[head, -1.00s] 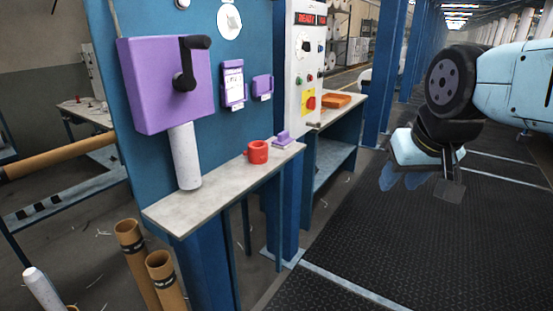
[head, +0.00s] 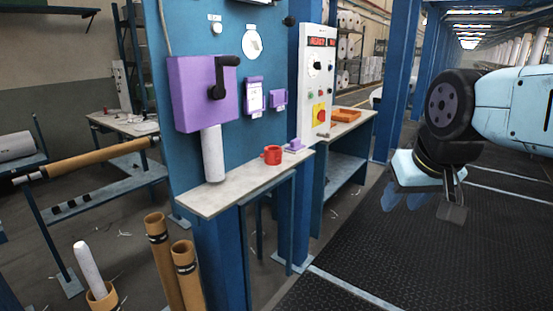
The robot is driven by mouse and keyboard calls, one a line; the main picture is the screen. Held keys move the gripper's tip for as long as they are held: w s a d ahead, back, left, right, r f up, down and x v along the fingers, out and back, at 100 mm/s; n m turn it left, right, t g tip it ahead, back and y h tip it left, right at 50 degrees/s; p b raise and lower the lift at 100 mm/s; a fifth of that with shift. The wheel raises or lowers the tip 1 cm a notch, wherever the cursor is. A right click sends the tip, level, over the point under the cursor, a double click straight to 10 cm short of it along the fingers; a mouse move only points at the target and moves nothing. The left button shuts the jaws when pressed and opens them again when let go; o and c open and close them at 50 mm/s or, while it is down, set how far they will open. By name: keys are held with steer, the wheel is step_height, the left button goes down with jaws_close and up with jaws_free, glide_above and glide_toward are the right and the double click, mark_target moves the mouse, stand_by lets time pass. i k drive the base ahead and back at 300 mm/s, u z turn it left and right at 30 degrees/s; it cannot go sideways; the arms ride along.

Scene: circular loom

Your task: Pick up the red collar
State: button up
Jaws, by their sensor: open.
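The red collar (head: 272,155) is a short ring-like piece standing on the narrow grey shelf (head: 225,200) in front of the blue panel. A small purple piece (head: 294,145) sits just to its right, towards the shelf's far end. My gripper (head: 420,203) is at the right of the view, pointing down over the dark floor. It is open and empty, well apart from the collar and the shelf. Part of its fingers is dark and hard to make out.
A purple box with a black crank (head: 195,95) and a white cylinder (head: 213,154) stand above the shelf's left part. Brown tubes (head: 163,260) stand on the floor below. A control box (head: 315,80) and a bench with an orange tray (head: 345,115) are beyond. The dark floor mat (head: 400,270) is clear.

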mark_target(272, 156)
steer(key=u, duration=0.05)
steer(key=i, duration=0.9)
steer(key=z, duration=0.05)
